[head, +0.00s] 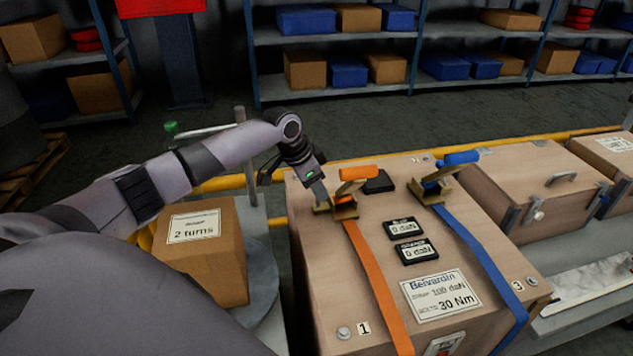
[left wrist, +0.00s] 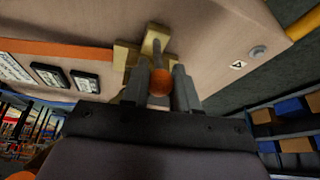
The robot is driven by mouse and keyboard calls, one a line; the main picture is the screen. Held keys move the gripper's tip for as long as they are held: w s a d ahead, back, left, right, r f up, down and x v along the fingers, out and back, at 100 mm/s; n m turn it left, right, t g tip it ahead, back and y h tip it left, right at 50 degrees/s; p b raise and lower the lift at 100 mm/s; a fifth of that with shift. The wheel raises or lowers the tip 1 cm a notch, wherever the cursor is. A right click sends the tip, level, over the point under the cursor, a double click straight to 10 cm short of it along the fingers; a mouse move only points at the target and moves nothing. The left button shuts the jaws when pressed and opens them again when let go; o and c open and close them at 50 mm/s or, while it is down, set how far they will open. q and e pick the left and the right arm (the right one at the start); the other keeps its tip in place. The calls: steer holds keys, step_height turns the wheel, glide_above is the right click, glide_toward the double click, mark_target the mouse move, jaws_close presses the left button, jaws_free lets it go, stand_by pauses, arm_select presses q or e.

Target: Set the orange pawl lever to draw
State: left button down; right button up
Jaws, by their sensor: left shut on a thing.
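The orange strap ratchet (head: 345,210), a brass-coloured body with a broad orange handle (head: 357,174), sits at the far left of the wooden crate's top. My left gripper (head: 320,196) reaches down at its left side. In the left wrist view, the orange pawl lever (left wrist: 159,82) shows as a grey rod with a round orange end between the two fingers. The gripper is shut on it. The brass body (left wrist: 155,42) lies just beyond the fingertips. In the head view the fingers hide the small lever. My right gripper is in neither view.
The orange strap (head: 372,275) runs down the crate (head: 320,290). A blue ratchet (head: 436,185) with a blue strap (head: 485,250) stands to the right. A cardboard box (head: 200,265) stands left of the crate.

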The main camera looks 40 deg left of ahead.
arm_select(q)
steer(key=shift+s+d+r+t+y+p, duration=0.3)
steer(key=shift+r+y+p, duration=0.1)
steer(key=shift+p, duration=0.7)
steer(key=p, duration=0.1)
steer(key=d+t+y+p, duration=0.1)
steer(key=p, duration=0.1)
steer(key=shift+s+f+m, duration=0.15)
steer(key=shift+s+m, duration=0.15)
steer(key=shift+s+d+f+t+y+p, duration=0.3)
steer(key=shift+t+y+p, duration=0.3)
steer(key=shift+y+p, duration=0.2)
steer(key=shift+s+d+f+m+t+y+p, duration=0.15)
steer(key=shift+d+m+t+y+p, duration=0.15)
steer(key=shift+t+y, duration=0.2)
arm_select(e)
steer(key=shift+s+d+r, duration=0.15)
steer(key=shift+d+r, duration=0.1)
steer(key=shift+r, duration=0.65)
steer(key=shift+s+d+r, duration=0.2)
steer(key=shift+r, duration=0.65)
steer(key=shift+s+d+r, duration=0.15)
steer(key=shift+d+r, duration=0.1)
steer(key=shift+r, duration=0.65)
arm_select(q)
steer(key=shift+f, duration=0.1)
steer(key=c, duration=0.9)
jaws_free()
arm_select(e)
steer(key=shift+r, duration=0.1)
